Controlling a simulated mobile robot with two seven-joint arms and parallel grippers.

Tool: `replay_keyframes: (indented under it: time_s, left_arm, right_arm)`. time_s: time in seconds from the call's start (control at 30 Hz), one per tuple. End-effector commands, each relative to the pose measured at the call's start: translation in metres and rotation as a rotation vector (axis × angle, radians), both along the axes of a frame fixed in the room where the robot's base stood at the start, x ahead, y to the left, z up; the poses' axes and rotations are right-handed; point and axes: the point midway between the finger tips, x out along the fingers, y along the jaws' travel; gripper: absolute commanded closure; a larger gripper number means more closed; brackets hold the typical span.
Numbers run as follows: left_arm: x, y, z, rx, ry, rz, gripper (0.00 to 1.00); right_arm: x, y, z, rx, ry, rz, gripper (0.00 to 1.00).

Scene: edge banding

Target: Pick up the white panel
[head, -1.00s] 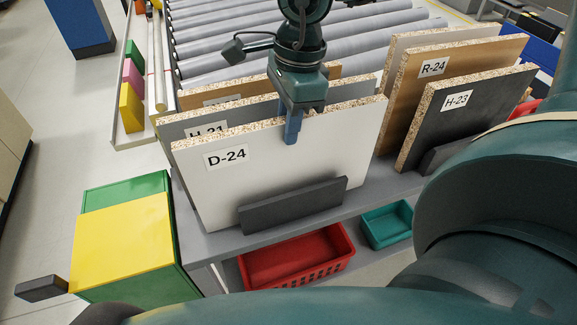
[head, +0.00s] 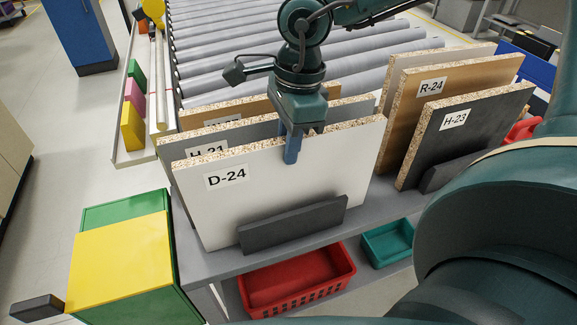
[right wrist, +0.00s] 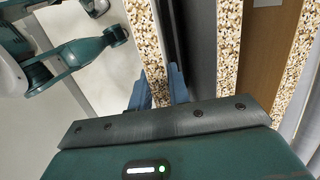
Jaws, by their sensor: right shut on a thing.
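The white panel (head: 285,185), labelled D-24, stands upright at the front of the left group of panels on a grey rack. Its lower middle is behind a dark grey bar (head: 292,224). My right gripper (head: 294,146) points down at its top edge, right of the label, with one finger on the white face. In the right wrist view, the fingers (right wrist: 159,80) sit on both sides of the panel's speckled chipboard edge (right wrist: 151,58). The gripper is shut on the panel. My left gripper is not in view.
A grey panel H-21 (head: 350,106) stands close behind. Panels R-24 (head: 465,74) and H-23 (head: 478,130) stand to the right. A roller conveyor (head: 220,62) lies behind. Below are red (head: 300,284) and teal bins (head: 390,241). A yellow-green box (head: 120,262) stands left.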

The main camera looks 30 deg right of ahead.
Motion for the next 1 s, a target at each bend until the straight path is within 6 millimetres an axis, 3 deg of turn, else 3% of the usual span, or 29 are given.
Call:
replay_keyframes:
  time_s: [0.27, 0.47, 0.77, 1.0]
  left_arm:
    - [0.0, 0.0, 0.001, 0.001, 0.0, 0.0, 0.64]
    - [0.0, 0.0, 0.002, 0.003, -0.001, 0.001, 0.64]
    - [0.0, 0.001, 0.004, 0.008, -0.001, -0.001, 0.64]
    - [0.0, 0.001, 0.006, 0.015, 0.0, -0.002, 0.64]
  right_arm:
    - [0.002, 0.0, 0.015, 0.002, -0.01, -0.001, 1.0]
    - [0.002, 0.0, 0.042, 0.002, -0.011, 0.0, 1.0]
    - [0.002, 0.0, 0.106, 0.001, -0.013, -0.002, 1.0]
    - [0.002, 0.001, 0.174, 0.001, -0.013, -0.001, 1.0]
